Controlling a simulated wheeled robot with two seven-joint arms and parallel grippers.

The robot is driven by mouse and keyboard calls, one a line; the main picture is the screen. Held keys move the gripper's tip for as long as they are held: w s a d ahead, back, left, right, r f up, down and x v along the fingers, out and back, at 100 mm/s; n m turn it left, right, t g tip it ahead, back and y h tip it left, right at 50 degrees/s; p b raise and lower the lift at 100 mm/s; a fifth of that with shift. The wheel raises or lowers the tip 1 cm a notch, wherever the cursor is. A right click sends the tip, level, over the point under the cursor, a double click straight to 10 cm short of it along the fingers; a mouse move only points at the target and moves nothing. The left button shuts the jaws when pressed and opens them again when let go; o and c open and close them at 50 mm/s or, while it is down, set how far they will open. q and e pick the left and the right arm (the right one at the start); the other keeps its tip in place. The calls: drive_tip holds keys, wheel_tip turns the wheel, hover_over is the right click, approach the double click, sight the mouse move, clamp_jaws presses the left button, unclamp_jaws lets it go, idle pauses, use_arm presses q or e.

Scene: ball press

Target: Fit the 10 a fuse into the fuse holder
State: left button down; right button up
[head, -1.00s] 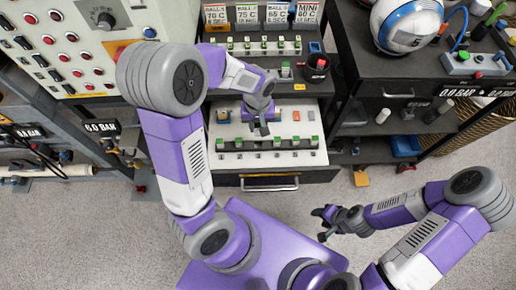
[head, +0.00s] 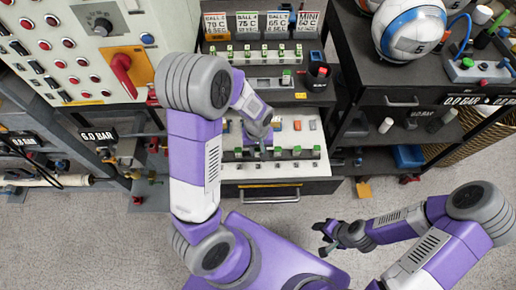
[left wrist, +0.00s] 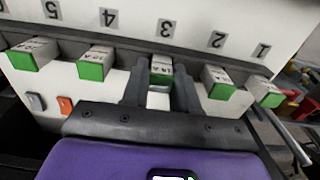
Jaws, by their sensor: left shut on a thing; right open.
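In the left wrist view a row of green-faced fuses sits in a white rack (left wrist: 235,68) with numbered places. My left gripper (left wrist: 160,88) is shut on the fuse at place 3 (left wrist: 161,72), one finger on each side of it. The fuse labels are too small to read surely. In the head view the left gripper (head: 262,147) is at the front row in the open drawer (head: 310,165). A grey block with one green piece (head: 287,76) lies on the panel behind; I cannot tell whether it is the fuse holder. My right gripper (head: 325,238) is open and empty over the floor.
Neighbouring fuses stand close on both sides, at place 2 (left wrist: 219,83) and place 4 (left wrist: 93,66). An orange block (left wrist: 66,105) and a grey-blue block (left wrist: 36,102) are nearby. A ball (head: 409,29) rests on the right cabinet.

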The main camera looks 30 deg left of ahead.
use_arm(q)
drive_tip(key=shift+f, duration=0.2)
drive_tip(key=c, duration=0.8)
unclamp_jaws()
drive_tip(key=shift+c, duration=0.2)
drive_tip(key=shift+r, duration=0.15)
drive_tip(key=shift+r, duration=0.35)
wheel_tip(320, 180, up, 12)
drive_tip(key=p, duration=0.3)
drive_tip(key=shift+f, duration=0.25)
